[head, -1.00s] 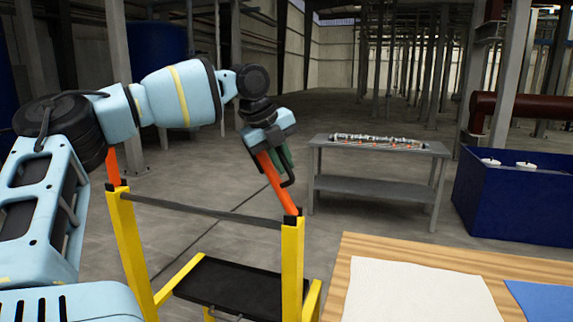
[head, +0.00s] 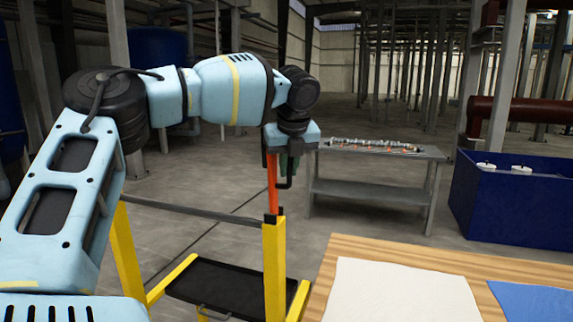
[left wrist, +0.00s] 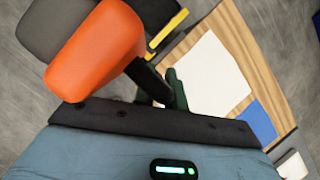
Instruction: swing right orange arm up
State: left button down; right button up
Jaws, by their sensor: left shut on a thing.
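The right orange arm (head: 272,190) stands nearly upright on top of the right yellow post (head: 274,265) of the yellow frame. My left gripper (head: 281,170) comes from above and is shut on the orange arm's upper part. In the left wrist view the orange arm (left wrist: 95,50) shows large and close at upper left, beside a dark green finger (left wrist: 172,90). The exact contact is partly hidden. The left orange arm is not visible, with my own arm covering that side. My right gripper is not in view.
A dark bar (head: 190,211) joins the yellow posts above a black tray (head: 225,285). A wooden table (head: 400,250) with a white cloth (head: 395,290) and a blue cloth (head: 535,302) is at right. A grey bench (head: 375,190) and a blue bin (head: 510,205) stand behind.

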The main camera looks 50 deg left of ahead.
pick_arm(q)
jog(key=shift+w+d+f, duration=0.1)
jog(key=shift+d+f, duration=0.1)
dwell(0.4)
jog(key=c, duration=1.8)
grip_release()
jog(key=shift+o, duration=0.4)
jog(key=shift+w+d, duration=0.1)
jog(key=shift+r, duration=0.1)
jog(key=v, duration=0.7)
jog(key=shift+d+r, duration=0.25)
jog(key=shift+f, duration=0.1)
